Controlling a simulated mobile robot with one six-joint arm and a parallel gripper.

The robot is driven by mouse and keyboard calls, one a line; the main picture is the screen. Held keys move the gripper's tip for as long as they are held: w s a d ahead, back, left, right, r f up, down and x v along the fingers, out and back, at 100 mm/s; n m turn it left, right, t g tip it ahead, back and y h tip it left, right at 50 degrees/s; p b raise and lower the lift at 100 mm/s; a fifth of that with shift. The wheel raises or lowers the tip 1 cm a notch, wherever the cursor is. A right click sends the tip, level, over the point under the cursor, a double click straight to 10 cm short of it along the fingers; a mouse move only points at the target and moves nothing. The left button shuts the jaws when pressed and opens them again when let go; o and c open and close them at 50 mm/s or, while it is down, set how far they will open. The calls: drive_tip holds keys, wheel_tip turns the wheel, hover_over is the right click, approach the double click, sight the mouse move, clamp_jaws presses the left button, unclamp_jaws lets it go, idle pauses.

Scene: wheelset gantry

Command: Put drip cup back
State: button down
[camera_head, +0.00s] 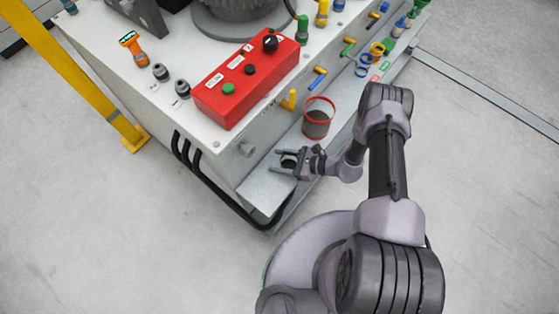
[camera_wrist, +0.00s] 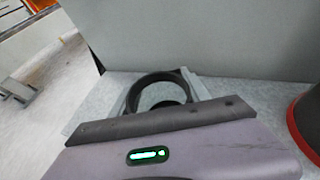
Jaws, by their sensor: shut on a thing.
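The drip cup (camera_head: 289,161) is a small dark round cup. It sits between the fingers of my gripper (camera_head: 280,162), which is shut on it, over the near-left end of the grey ledge (camera_head: 264,190). In the wrist view the cup's dark open rim (camera_wrist: 158,77) shows upright just beyond the gripper body, close to a grey wall. The gripper body hides the cup's lower part. I cannot tell whether the cup touches the ledge.
A red-rimmed bin (camera_head: 318,118) stands on the ledge just right of my gripper. The white cabinet (camera_head: 245,160) rises behind, with a red button box (camera_head: 246,84) on top. Hoses (camera_head: 205,175) run below its left side. Coloured handles line the ledge farther right.

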drive_tip(key=c, duration=0.5)
unclamp_jaws()
drive_tip(key=shift+f, duration=0.1)
